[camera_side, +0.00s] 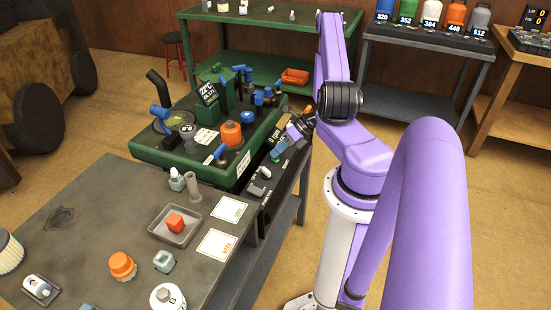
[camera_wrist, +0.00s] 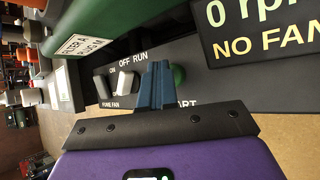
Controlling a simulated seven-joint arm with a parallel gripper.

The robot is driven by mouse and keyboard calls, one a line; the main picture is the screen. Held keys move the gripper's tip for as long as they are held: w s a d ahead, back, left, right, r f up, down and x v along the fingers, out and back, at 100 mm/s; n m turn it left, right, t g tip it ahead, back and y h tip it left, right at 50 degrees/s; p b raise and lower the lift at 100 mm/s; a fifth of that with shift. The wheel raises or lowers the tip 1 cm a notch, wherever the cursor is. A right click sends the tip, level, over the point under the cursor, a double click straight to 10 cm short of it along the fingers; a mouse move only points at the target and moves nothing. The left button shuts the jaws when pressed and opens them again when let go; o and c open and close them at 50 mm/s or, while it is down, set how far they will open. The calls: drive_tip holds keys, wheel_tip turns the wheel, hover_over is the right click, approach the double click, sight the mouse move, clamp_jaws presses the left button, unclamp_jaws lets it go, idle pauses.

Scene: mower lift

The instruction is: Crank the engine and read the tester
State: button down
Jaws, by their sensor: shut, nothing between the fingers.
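A dark control panel (camera_side: 262,187) runs along the right side of a green engine bench (camera_side: 165,157). Its display (camera_wrist: 265,30) reads "0 rpm" and "NO FAN" in the wrist view. A round green button (camera_wrist: 179,74) is partly hidden behind my fingers. My gripper (camera_wrist: 156,72) is shut and empty, its blue fingertips at the button; contact cannot be told. In the side view my gripper (camera_side: 280,151) is over the panel's far part. A dark sign (camera_side: 208,93) stands on the bench, its text unclear.
A grey table (camera_side: 100,220) in front holds a tray (camera_side: 160,232) with an orange block, printed cards (camera_side: 217,245) and an orange cap (camera_side: 122,265). Blue-handled parts and an orange cylinder (camera_side: 231,135) crowd the bench beside my gripper. A shelf (camera_side: 425,50) with coloured bottles stands behind.

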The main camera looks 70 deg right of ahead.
sight(278, 158)
drive_tip(key=shift+r, duration=0.75)
drive_tip(key=shift+r, duration=0.1)
drive_tip(key=shift+r, duration=2.4)
